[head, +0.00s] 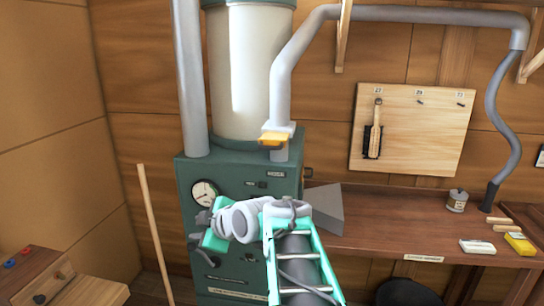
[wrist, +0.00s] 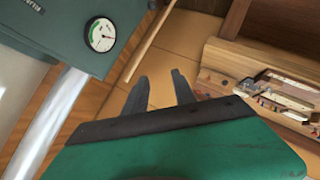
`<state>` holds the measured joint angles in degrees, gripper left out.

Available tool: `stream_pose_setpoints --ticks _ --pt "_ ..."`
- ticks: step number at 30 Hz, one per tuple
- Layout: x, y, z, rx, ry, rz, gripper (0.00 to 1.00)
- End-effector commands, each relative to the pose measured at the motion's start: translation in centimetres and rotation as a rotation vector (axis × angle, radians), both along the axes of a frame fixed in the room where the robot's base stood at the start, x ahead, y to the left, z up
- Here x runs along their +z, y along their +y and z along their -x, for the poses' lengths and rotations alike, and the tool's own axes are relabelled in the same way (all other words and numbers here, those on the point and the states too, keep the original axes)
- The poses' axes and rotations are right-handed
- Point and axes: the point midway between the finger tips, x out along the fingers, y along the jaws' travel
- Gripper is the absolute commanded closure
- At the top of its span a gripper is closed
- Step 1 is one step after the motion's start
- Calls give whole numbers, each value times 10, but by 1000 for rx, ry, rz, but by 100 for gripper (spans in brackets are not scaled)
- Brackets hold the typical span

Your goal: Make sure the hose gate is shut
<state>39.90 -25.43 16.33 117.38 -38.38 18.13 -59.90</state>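The hose gate is a yellow-orange slide (head: 271,138) in a pale collar on the grey hose pipe (head: 283,85), above the green machine. Its yellow tab sticks out at the front of the collar; I cannot tell for certain how far in the slide sits. My gripper (wrist: 159,78) shows two dark fingers apart with nothing between them. In the head view my gripper (head: 203,240) is in front of the machine's face, below and left of the gate, and apart from it. The gate is not in the wrist view.
The green machine (head: 237,172) carries a dial gauge (head: 204,193) and a pale cylinder (head: 238,75). A wooden stick (head: 155,235) leans at its left. A workbench (head: 390,225) with a tin (head: 457,200) stands right. A wooden box (wrist: 265,85) shows in the wrist view.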

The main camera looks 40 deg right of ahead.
Motion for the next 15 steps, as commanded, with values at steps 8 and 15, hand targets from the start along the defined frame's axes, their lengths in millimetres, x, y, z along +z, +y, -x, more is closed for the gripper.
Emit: stream_pose_setpoints --ticks 8,15 --pt "115 -190 51 44 -549 740 68" --pt "146 -216 69 22 -630 910 68"
